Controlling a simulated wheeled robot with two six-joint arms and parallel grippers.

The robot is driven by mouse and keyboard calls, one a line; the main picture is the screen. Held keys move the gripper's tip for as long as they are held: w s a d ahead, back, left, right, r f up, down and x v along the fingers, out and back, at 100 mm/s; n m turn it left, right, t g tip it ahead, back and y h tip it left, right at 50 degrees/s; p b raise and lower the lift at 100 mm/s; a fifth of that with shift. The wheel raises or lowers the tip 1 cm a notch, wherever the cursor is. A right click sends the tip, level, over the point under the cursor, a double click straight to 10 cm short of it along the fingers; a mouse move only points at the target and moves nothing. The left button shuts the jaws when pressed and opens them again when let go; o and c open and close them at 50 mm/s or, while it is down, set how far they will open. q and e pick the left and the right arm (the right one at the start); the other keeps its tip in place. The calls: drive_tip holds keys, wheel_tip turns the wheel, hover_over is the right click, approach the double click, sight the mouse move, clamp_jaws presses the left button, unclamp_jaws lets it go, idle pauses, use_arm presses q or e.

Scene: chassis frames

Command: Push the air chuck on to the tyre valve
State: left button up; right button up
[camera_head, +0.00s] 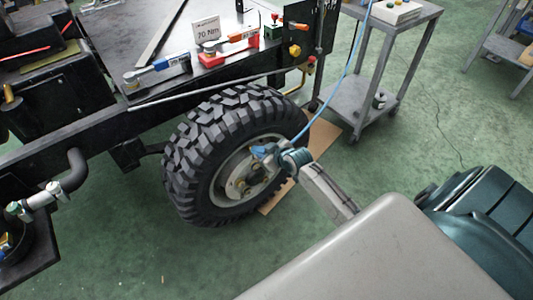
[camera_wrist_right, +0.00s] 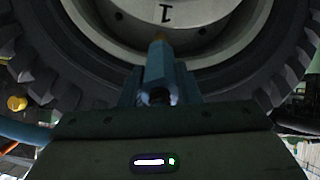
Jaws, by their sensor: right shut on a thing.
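The black knobbly tyre (camera_head: 190,150) stands upright on a pale wheel rim (camera_head: 222,178) at the chassis side. My right gripper (camera_head: 264,153) is at the rim's upper right part, shut on the blue air chuck (camera_head: 258,150). In the right wrist view the chuck (camera_wrist_right: 160,57) lies between the fingers (camera_wrist_right: 160,88) and points at the rim (camera_wrist_right: 112,27). A small brass-coloured piece shows at its far end; I cannot tell whether it is the valve or the chuck's tip, nor whether they touch. My left gripper is out of view.
A blue hose (camera_head: 352,65) runs up from near my right gripper. A grey trolley (camera_head: 360,102) stands behind to the right. The black chassis (camera_head: 100,130) carries tools and a "70 Nm" sign (camera_head: 207,29). Brown board (camera_head: 321,137) lies by the tyre. Green floor is clear in front.

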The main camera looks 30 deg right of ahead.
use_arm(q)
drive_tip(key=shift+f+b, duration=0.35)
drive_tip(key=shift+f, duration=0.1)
use_arm(e)
drive_tip(key=shift+w+f, duration=0.4)
drive_tip(key=shift+w, duration=0.2)
drive_tip(key=o, duration=1.1)
drive_tip(key=shift+o, duration=0.2)
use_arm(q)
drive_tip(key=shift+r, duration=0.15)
use_arm(e)
drive_tip(key=shift+s+r, duration=0.1)
drive_tip(key=shift+s, duration=0.1)
use_arm(q)
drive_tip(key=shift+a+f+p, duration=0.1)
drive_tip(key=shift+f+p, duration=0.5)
drive_tip(key=shift+p, duration=0.05)
use_arm(e)
drive_tip(key=v, duration=1)
drive_tip(key=shift+s+r, duration=0.15)
drive_tip(key=shift+r, duration=0.05)
